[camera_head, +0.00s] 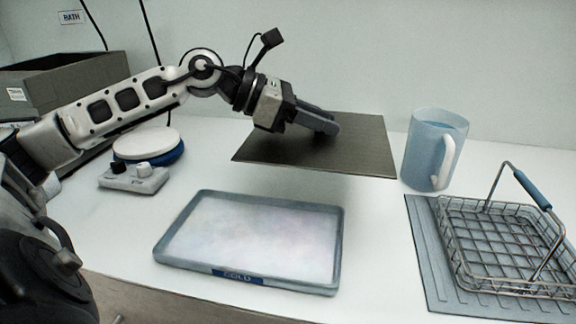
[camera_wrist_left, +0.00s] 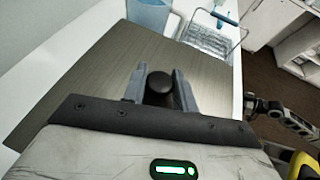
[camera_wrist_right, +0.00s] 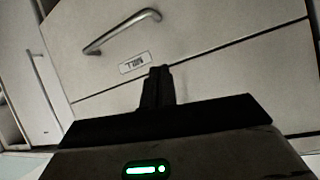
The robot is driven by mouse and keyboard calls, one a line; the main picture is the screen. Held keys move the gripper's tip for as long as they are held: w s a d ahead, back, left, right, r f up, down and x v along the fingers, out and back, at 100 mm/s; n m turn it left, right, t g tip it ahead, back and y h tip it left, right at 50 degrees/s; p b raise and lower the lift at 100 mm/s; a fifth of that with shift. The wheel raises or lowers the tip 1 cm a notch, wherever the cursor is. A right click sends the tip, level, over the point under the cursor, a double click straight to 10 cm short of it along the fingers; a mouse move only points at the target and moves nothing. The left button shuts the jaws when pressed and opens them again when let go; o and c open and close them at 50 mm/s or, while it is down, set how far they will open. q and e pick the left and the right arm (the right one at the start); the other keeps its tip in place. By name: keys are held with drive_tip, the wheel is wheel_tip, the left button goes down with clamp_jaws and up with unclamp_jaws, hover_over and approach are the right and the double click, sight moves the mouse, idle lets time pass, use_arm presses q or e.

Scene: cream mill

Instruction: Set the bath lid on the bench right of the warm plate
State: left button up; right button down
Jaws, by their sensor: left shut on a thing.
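The bath lid (camera_head: 350,150) is a flat dark grey-brown square sheet, held roughly level above the back of the bench, with a soft shadow below it. My left gripper (camera_head: 325,124) is shut on its round black knob (camera_wrist_left: 158,88), between the two fingers in the left wrist view. The warm plate appears to be the round white-topped, blue-sided disc (camera_head: 147,144) at the left, behind a small control box with knobs (camera_head: 134,178). The lid is to its right. My right gripper (camera_wrist_right: 157,88) shows only in its wrist view, fingers together and empty, before a drawer front.
A shallow tray marked COLD (camera_head: 340,240) lies in front of the lid. A blue jug (camera_head: 420,150) stands just right of the lid. A wire basket (camera_head: 500,289) sits on a grey mat (camera_head: 424,262) at the right. A grey box (camera_head: 70,75) stands back left.

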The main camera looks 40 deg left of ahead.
use_arm(q)
drive_tip(key=a+f, duration=0.1)
drive_tip(key=a, duration=0.1)
drive_tip(key=w+a, duration=0.1)
drive_tip(key=a, duration=0.1)
drive_tip(key=w+a+f+p, duration=0.1)
drive_tip(key=a, duration=0.1)
drive_tip(key=shift+a+f, duration=0.15)
drive_tip(key=shift+f, duration=0.2)
drive_tip(key=a+f, duration=0.1)
drive_tip(key=w+a+f, duration=0.1)
drive_tip(key=f, duration=0.1)
drive_tip(key=a+f, duration=0.2)
drive_tip(key=shift+w+f, duration=0.1)
drive_tip(key=shift+w, duration=0.25)
drive_tip(key=shift+w+a+f, duration=0.15)
drive_tip(key=shift+a+f, duration=0.15)
drive_tip(key=shift+f, duration=0.15)
wheel_tip(320, 180, down, 3)
drive_tip(key=shift+a+f+p, duration=0.15)
drive_tip(key=shift+p, duration=0.15)
drive_tip(key=o, duration=0.9)
use_arm(e)
drive_tip(key=shift+s+r, duration=0.15)
drive_tip(key=shift+s, duration=0.25)
